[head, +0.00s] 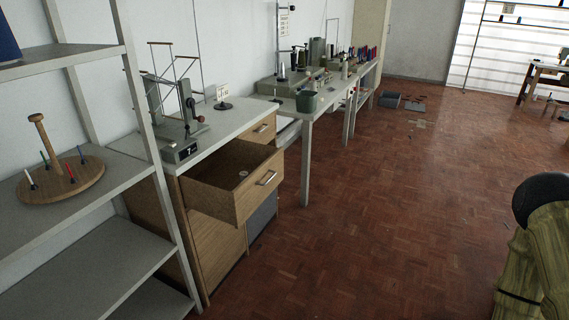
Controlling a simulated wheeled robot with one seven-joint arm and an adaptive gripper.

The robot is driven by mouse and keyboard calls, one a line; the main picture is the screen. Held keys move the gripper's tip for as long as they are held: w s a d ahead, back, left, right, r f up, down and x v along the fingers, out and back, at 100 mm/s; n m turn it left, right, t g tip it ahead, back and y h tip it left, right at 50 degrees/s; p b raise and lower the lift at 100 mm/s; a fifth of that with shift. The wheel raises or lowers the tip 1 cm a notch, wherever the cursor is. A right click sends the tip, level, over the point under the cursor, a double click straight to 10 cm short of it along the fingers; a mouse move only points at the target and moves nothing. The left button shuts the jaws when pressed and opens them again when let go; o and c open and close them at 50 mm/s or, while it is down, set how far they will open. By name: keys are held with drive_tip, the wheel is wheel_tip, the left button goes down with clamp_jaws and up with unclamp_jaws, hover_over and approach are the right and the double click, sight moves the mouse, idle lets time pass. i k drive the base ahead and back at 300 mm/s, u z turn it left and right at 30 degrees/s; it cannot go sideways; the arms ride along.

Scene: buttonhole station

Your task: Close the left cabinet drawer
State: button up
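The left cabinet drawer (236,207) is pulled well out of the wooden cabinet (212,252) under the grey worktop in the head view. Its front is light wood with a metal bar handle (267,178), and its inside is dark brown. A small round pale object (243,173) shows inside it. A second wooden drawer front (262,129) with a similar handle sits to its right, farther back, and looks shut. My gripper is not in view, so its state does not show.
A grey shelf unit (110,262) stands close on the left, holding a wooden spool stand (62,182). A grey device (176,128) stands on the worktop (228,119). A table leg (306,165) stands right of the drawer. The parquet floor (380,230) in front is clear.

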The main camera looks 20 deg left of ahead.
sight(212, 187)
drive_tip(key=i, duration=0.85)
drive_tip(key=u, duration=1.6)
